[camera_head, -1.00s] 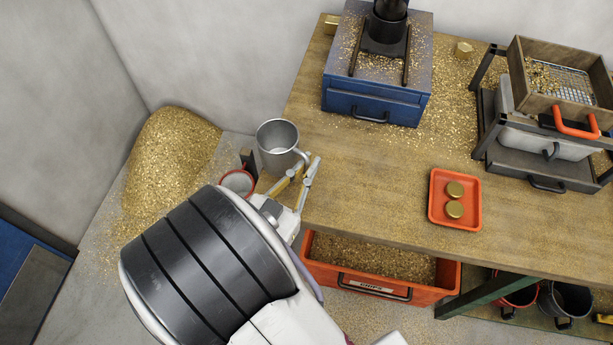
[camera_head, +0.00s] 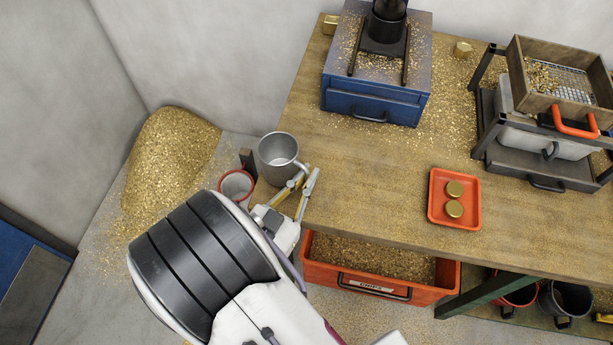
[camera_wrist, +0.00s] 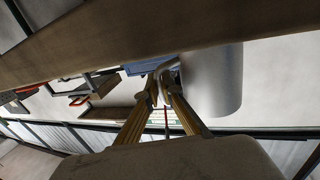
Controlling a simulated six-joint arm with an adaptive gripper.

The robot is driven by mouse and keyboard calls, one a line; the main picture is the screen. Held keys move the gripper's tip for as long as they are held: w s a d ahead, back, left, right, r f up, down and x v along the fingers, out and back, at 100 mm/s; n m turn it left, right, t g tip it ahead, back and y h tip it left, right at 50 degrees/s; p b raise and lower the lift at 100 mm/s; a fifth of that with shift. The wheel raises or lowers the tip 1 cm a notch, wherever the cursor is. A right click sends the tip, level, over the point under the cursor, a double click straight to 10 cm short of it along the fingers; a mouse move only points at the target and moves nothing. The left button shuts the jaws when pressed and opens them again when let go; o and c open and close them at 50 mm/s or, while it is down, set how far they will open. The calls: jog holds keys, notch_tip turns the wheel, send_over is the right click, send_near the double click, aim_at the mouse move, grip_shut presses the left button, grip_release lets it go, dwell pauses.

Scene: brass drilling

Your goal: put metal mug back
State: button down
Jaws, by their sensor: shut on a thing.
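The metal mug (camera_head: 279,156) is a plain grey cup with its handle toward the right. My gripper (camera_head: 303,176) is shut on the mug's handle, just right of and in front of the cup. In the wrist view the two yellowish fingers (camera_wrist: 162,88) close on the handle, and the mug's grey side (camera_wrist: 212,80) fills the area right of them.
A red-rimmed mug (camera_head: 236,185) is left of the metal mug, beside a dark post (camera_head: 247,160). A blue drill base (camera_head: 370,100) stands at the back. An orange tray (camera_head: 438,212) holds two brass discs. The bench between is clear apart from shavings.

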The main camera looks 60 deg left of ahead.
jog(key=shift+f, duration=0.25)
jog(key=shift+f, duration=0.15)
jog(key=c, duration=2.2)
grip_release()
jog(key=shift+s, duration=0.15)
jog(key=shift+v, duration=5.9)
